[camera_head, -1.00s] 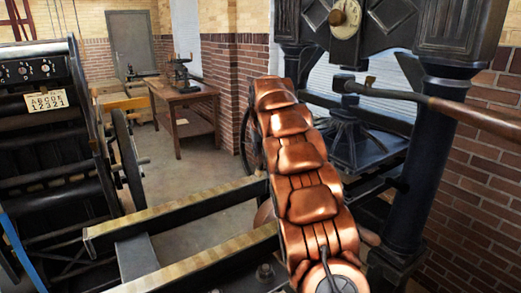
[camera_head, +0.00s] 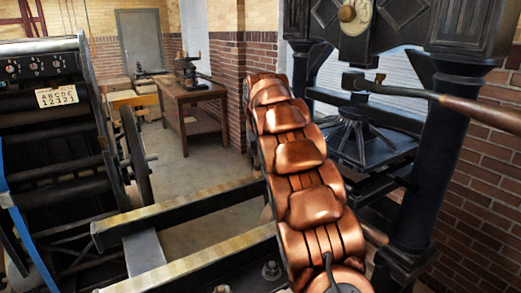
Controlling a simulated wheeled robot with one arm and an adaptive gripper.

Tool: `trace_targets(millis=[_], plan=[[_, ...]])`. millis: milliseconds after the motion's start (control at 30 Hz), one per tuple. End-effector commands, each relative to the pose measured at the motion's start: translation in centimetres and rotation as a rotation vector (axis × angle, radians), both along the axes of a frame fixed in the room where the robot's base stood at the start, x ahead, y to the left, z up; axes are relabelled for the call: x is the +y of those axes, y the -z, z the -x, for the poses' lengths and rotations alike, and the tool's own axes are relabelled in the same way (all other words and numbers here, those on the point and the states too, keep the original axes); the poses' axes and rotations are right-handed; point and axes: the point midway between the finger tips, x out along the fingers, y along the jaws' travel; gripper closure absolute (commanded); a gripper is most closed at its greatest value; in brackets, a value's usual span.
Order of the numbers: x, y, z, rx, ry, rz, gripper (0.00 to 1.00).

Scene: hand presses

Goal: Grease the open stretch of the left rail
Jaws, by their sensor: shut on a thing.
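Two parallel rails with pale tops and dark sides run from lower left toward the middle. The farther, upper-left rail (camera_head: 180,208) has a bare stretch from its free end to where my copper-coloured segmented arm covers it. The nearer rail (camera_head: 205,262) lies below it and also passes behind my arm. My arm stands across the right ends of both. My gripper is not visible, and neither is anything it holds. I cannot make out grease on either rail top.
A dark press with a lettered plate (camera_head: 57,96) and wheel stands left. A black press column (camera_head: 437,160) and a long bar (camera_head: 450,103) stand right. A wooden table (camera_head: 190,98) is at the back. Open floor lies between the left press and the table.

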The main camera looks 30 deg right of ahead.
Motion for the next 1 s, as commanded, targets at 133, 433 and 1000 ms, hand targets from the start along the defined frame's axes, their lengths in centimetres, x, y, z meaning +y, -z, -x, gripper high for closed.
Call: trace_targets(millis=[133,433,1000], plan=[[1.2,0.1,0.0,0.000,0.000,0.000,1.00],[3.4,0.1,0.1,-0.001,0.000,0.000,1.00],[6.7,0.4,-0.1,0.003,-0.003,0.000,1.00]])
